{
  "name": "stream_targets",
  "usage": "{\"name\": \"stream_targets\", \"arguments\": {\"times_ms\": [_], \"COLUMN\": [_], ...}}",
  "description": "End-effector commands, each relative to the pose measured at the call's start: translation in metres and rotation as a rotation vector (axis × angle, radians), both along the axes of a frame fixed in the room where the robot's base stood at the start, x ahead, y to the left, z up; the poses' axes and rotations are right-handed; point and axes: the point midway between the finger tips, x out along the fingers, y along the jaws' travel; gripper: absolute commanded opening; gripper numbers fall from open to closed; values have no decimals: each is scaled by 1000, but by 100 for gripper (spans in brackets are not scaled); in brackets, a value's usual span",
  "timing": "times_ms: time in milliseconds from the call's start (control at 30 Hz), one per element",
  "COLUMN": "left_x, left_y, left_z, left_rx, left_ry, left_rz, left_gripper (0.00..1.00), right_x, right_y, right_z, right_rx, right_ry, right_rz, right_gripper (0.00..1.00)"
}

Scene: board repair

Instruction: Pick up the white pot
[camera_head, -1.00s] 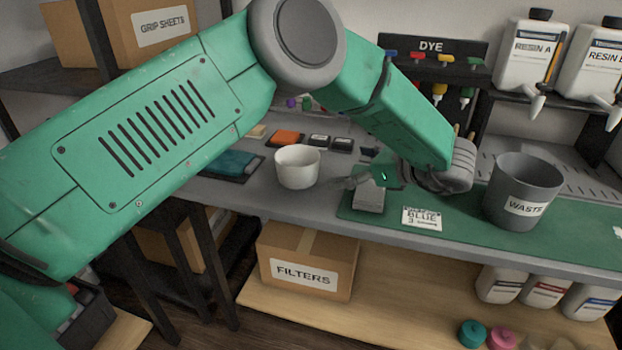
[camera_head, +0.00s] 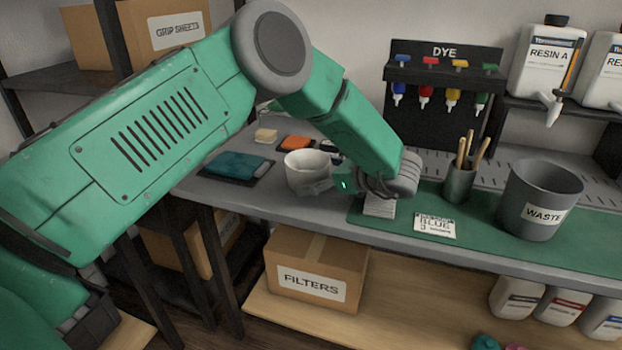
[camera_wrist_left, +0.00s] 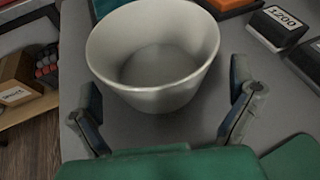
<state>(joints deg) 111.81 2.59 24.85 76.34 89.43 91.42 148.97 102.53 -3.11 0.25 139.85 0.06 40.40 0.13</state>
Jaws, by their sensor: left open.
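The white pot (camera_head: 306,168) stands upright on the grey bench, near its front edge. In the left wrist view the pot (camera_wrist_left: 155,60) is empty, its round opening facing up. My left gripper (camera_head: 318,188) is low at the right side of the pot in the head view. In the left wrist view the fingers of this gripper (camera_wrist_left: 168,122) are spread wide, one on each side of the pot's near part. The pot's near wall reaches in between them, and gaps show to both fingers. My right gripper is not in view.
A grey waste bin (camera_head: 540,190), a brush cup (camera_head: 458,184) and a BLUE card (camera_head: 434,226) are on the green mat to the right. A teal folded cloth (camera_head: 236,165) lies left of the pot. Orange and dark blocks lie behind it. A filters box (camera_head: 316,268) sits below.

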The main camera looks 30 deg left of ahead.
Motion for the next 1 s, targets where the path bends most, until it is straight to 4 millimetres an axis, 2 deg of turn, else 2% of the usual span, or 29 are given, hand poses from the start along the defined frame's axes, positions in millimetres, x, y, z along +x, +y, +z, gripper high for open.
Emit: {"name": "stream_targets", "arguments": {"times_ms": [100, 333, 367, 400, 467, 500, 1000], "left_x": [2, 2, 2, 2, 2, 2, 2], "left_y": [17, 18, 17, 17, 16, 16, 18], "left_z": [-7, -6, -6, -6, -6, -5, 1], "left_rx": [-1, 1, 2, 2, 3, 4, 2], "left_ry": [0, -1, -1, -1, -1, -1, -3], "left_rz": [2, 0, 1, 1, 1, 1, 1], "left_gripper": [100, 100, 93, 79, 58, 55, 55], "right_x": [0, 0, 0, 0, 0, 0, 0], "right_y": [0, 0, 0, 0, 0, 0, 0], "right_z": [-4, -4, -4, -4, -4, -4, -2], "right_rx": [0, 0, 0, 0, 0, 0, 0], "right_ry": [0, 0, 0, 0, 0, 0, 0], "right_rz": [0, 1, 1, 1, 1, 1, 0], "right_gripper": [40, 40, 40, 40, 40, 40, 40]}}
